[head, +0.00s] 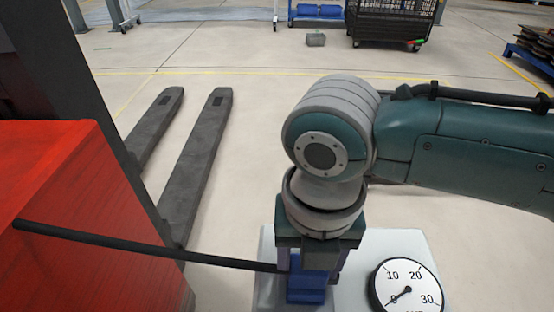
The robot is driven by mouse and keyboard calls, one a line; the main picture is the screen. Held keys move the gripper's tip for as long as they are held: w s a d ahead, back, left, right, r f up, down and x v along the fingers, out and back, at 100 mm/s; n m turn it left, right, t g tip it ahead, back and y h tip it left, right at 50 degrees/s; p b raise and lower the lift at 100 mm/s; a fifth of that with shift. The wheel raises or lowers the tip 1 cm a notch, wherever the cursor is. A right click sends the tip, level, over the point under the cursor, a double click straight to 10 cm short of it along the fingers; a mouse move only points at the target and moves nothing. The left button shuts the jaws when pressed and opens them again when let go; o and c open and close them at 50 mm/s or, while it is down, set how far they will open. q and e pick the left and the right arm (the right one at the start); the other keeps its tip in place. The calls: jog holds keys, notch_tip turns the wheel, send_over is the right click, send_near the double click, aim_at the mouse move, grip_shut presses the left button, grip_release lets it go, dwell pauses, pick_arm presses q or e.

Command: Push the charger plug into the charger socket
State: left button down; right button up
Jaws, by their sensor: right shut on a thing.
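My right gripper (310,262) points down over the pale grey charger box (375,250) at the bottom of the head view. It is shut on the blue charger plug (308,284). A black cable (150,247) runs from the red truck body to the plug at the gripper. The charger socket cannot be made out; the gripper and plug cover that part of the box. I cannot tell whether the plug touches or sits in the socket. My left gripper is out of view.
The red truck body (60,190) fills the left side, with a dark mast post (105,110) and two dark forks (200,150) on the floor. A round white gauge (407,287) sits on the charger box, right of the gripper. A black cage cart (390,22) stands far back.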

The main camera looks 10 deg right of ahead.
jog(key=shift+f, duration=0.35)
jog(key=o, duration=1.3)
jog(key=shift+o, duration=0.2)
jog(key=shift+r, duration=0.15)
notch_tip(320, 180, up, 9)
jog(key=p, duration=0.3)
jog(key=shift+p, duration=0.35)
jog(key=shift+r, duration=0.4)
